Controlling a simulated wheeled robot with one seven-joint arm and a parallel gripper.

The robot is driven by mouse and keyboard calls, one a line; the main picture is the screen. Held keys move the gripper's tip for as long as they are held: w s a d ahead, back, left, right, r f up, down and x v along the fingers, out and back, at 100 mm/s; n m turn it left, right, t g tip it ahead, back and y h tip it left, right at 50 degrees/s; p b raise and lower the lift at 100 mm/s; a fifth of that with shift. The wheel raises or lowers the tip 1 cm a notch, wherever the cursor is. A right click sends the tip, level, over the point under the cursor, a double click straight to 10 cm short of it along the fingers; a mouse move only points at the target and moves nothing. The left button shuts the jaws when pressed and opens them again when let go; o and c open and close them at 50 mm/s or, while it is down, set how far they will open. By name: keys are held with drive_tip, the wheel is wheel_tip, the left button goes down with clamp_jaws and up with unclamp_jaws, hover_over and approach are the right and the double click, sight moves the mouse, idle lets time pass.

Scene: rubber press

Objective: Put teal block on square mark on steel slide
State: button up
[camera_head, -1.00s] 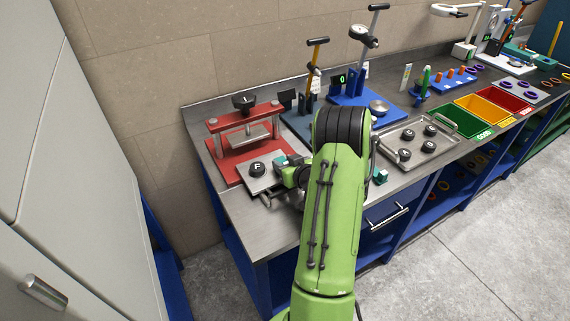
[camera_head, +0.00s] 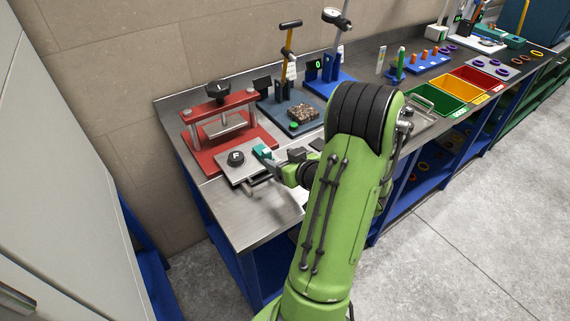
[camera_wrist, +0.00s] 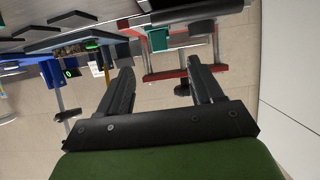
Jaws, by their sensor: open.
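The slide extends out from the front of the red press (camera_head: 205,160). My gripper (camera_head: 276,160) is open, just to the right of the block and near it. In the wrist view the teal block (camera_wrist: 157,38) shows beyond the open, empty fingertips of my gripper (camera_wrist: 160,65), roughly between them. A square mark cannot be made out; the block may cover it.
A dark blue stand (camera_head: 290,120) with a speckled brown piece (camera_head: 303,112) is behind the gripper. A blue gauge stand (camera_head: 325,82) is to its right. Coloured bins (camera_head: 447,88) stand farther right. The steel bench front (camera_head: 245,215) is clear.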

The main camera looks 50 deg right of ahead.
drive_tip(key=w+a+r+n+g+y, duration=0.1)
drive_tip(key=a+r+n+g+y, duration=0.2)
drive_tip(key=a, duration=0.9)
drive_tip(key=w+a+r+n+g+y, duration=0.1)
drive_tip(key=a+r+n+g+y, duration=0.2)
drive_tip(key=a, duration=0.8)
drive_tip(key=s+a+r+m+h, duration=0.1)
drive_tip(key=s+a+r, duration=0.1)
drive_tip(key=s, duration=0.5)
drive_tip(key=s+a+r+m+g, duration=0.1)
drive_tip(key=s+a+r, duration=0.1)
drive_tip(key=s+a, duration=0.3)
drive_tip(key=shift+s+h, duration=0.4)
drive_tip(key=shift+s, duration=0.5)
drive_tip(key=shift+r, duration=0.1)
